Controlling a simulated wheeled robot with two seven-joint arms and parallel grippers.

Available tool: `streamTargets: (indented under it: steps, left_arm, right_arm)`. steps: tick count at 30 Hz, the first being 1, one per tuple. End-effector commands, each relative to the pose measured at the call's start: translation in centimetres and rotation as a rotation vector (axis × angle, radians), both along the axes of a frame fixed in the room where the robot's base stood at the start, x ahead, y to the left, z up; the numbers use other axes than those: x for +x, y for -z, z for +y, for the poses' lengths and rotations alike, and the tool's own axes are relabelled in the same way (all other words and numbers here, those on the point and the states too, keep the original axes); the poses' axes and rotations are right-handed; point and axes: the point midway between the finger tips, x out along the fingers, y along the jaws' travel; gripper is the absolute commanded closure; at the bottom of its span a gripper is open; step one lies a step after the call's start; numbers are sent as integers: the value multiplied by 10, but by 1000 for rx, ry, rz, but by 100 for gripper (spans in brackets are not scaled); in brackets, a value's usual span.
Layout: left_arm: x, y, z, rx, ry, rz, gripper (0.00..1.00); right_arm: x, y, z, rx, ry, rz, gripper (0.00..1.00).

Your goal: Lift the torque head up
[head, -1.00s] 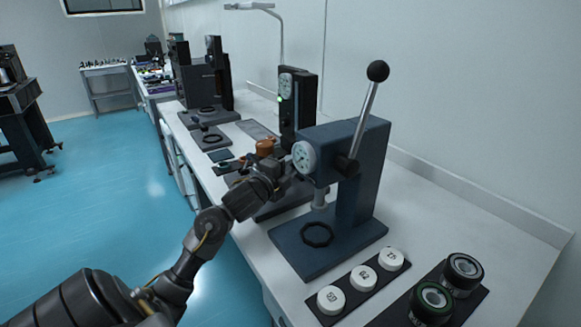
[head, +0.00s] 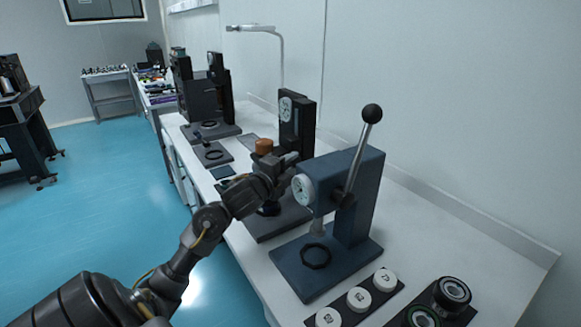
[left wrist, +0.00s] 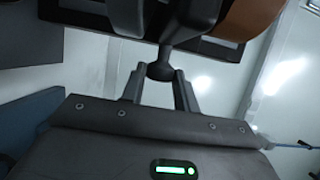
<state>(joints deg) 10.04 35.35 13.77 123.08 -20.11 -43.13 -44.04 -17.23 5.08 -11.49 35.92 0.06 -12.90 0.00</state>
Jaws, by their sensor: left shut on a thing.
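The torque head, with an orange-brown cap (head: 264,146), is at the front of a black column (head: 298,122) behind the blue press. My left gripper (head: 288,160) is beside it. In the left wrist view my left gripper (left wrist: 160,82) is shut on a small dark knob (left wrist: 160,70) below the dark body of the head, and the orange part (left wrist: 250,20) shows at the upper right. Below the head, a dark round piece (head: 270,208) stands on the base plate (head: 290,222). My wrist hides part of the head in the head view. My right gripper is not in view.
The blue lever press (head: 362,200) stands close to the right of my left gripper, its black-knobbed lever (head: 372,113) rising high. White numbered pucks (head: 358,298) lie in front. Other black stands (head: 216,90) are further back.

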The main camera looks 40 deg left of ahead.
Motion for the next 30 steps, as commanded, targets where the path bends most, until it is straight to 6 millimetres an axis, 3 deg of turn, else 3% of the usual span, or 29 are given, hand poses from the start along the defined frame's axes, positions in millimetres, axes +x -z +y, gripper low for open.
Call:
streamTargets:
  steps: [7, 8, 12, 23, 30]
  left_arm:
    - [0, 2, 0, -1, 0, 1, 100]
    - [0, 2, 0, -1, 0, 1, 68]
    - [0, 2, 0, -1, 0, 1, 50]
    - [-5, 2, 0, 1, 0, 1, 49]
    - [-44, 4, -4, 5, 1, 4, 49]
  right_arm:
    - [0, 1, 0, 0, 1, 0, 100]
    - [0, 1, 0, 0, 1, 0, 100]
    - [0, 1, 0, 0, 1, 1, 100]
    - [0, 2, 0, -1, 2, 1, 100]
    - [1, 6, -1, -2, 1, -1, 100]
